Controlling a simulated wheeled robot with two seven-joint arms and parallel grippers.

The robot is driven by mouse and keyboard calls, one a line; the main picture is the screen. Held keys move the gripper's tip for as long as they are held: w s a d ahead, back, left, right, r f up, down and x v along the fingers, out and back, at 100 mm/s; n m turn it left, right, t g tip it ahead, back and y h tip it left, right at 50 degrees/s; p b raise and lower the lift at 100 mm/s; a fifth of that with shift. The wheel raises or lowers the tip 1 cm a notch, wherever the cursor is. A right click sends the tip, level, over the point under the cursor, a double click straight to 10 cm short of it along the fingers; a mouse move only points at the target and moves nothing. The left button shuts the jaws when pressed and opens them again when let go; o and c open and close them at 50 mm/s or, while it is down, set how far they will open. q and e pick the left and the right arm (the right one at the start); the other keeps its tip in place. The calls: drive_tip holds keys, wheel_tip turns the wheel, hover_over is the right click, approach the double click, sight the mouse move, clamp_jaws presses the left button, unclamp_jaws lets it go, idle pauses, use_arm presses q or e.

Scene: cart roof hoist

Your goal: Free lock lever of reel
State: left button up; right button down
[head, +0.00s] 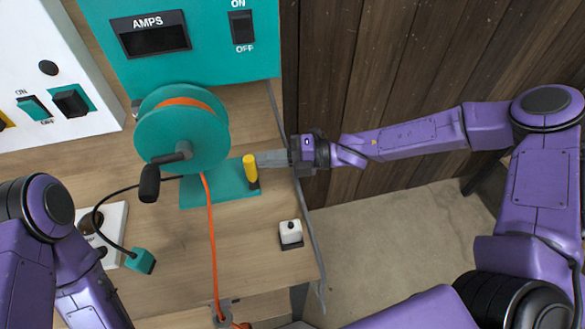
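The reel (178,138) is a teal drum with orange cord wound on it and a black crank handle (150,183). It stands on a teal base plate (205,195) on the wooden bench. The lock lever (250,169), a yellow upright grip on a dark foot, stands at the right end of the plate. My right gripper (262,159) comes in from the right with its grey fingertips at the lever's upper part. The fingers overlap in this view, so I cannot tell whether they touch or grip it. My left arm shows at the lower left; its gripper is out of view.
A teal panel (200,65) with an AMPS display and a switch stands behind the reel. A white panel (50,75) is at the left. A white button box (290,232) sits near the bench's right edge. Orange cord (211,245) runs down the bench front.

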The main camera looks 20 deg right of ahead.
drive_tip(key=shift+r, duration=0.1)
drive_tip(key=r+p+v, duration=0.1)
drive_tip(key=p+v, duration=0.2)
drive_tip(key=v, duration=1.1)
drive_tip(key=shift+r+p, duration=0.15)
drive_tip(key=shift+p, duration=0.25)
